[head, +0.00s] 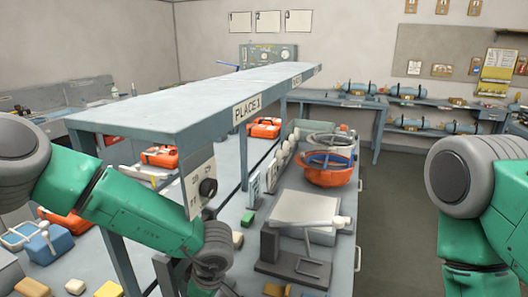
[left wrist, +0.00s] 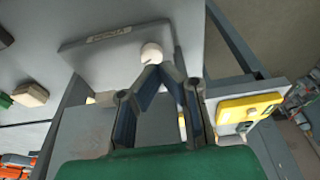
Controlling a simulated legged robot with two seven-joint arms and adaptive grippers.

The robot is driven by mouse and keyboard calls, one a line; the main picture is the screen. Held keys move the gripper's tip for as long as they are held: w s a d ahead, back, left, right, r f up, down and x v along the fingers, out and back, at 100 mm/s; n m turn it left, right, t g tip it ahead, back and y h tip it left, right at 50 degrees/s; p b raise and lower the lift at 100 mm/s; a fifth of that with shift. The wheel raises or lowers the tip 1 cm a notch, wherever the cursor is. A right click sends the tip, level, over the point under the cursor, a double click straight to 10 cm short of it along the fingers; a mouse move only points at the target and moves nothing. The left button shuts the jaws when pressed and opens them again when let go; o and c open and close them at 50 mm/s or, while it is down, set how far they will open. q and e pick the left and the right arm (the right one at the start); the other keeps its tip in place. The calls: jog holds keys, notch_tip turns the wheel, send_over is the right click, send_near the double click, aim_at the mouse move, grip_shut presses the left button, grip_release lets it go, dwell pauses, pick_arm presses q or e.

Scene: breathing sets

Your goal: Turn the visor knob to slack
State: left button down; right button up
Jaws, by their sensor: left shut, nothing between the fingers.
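In the left wrist view my left gripper (left wrist: 160,73) is shut, its two dark fingers meeting at the tips with nothing between them. A pale round knob-like piece (left wrist: 151,53) lies right at the fingertips, over a grey plate with a small label (left wrist: 109,36). I cannot tell whether the tips touch it or whether it is the visor knob. In the head view a black round knob (head: 208,187) sits on a pale upright panel (head: 193,199) under the shelf, just above my left wrist. The left fingertips are not clear there. My right gripper is out of view.
A long grey shelf marked PLACE 1 (head: 200,102) overhangs the bench. An orange bowl-shaped thing (head: 328,176) and a pale grey box (head: 305,208) stand right of it. A yellow piece (left wrist: 250,107) lies right of the left gripper. The floor (head: 397,205) is clear.

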pick_arm(q)
jog(key=f+b, duration=0.2)
jog(key=f, duration=0.1)
jog(key=f+b, duration=0.1)
jog(key=b, duration=0.1)
jog(key=shift+w+d+f, duration=0.1)
jog(key=shift+d+f, duration=0.1)
jog(key=shift+d, duration=0.15)
jog(key=shift+a+f, duration=0.1)
jog(key=shift+f, duration=0.25)
jog(key=shift+a+f, duration=0.25)
jog(key=shift+f, duration=0.45)
pick_arm(e)
jog(key=shift+f, duration=2.1)
pick_arm(q)
jog(key=shift+d, duration=0.15)
pick_arm(e)
jog(key=shift+d, duration=0.2)
pick_arm(q)
jog(key=shift+w+p, duration=0.1)
jog(key=shift+p, duration=0.25)
pick_arm(e)
jog(key=shift+r, duration=0.1)
jog(key=shift+r, duration=0.1)
pick_arm(q)
jog(key=shift+w+d+r+p, duration=0.1)
jog(key=shift+w+d+p, duration=0.1)
jog(key=shift+w+p, duration=0.8)
pick_arm(e)
jog(key=shift+r, duration=1.2)
